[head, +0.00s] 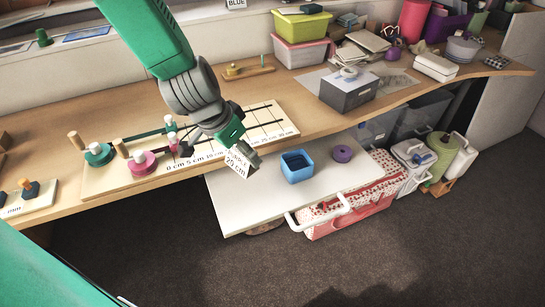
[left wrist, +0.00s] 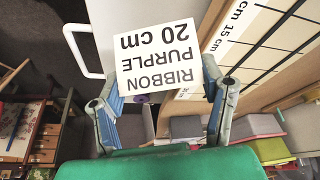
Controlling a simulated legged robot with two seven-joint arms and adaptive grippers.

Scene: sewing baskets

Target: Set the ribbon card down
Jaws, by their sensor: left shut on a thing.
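The ribbon card (head: 237,164) is white with black print; it reads "RIBBON PURPLE 20 cm" in the left wrist view (left wrist: 158,62), where it appears upside down. My left gripper (head: 247,153) is shut on the card and holds it tilted, near the front edge of the wooden desk and the white pull-out board (head: 335,195). In the left wrist view the card lies between the two fingers of the gripper (left wrist: 165,105). I cannot tell how far the card is above the surfaces below. My right gripper is not in view.
A measuring board (head: 112,178) with spools and cm marks lies on the desk. A blue open box (head: 296,168) and a purple ring (head: 342,153) stand on the white board, whose left part is bare. A red-and-white basket (head: 345,217) is below. A grey box (head: 347,92) stands right.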

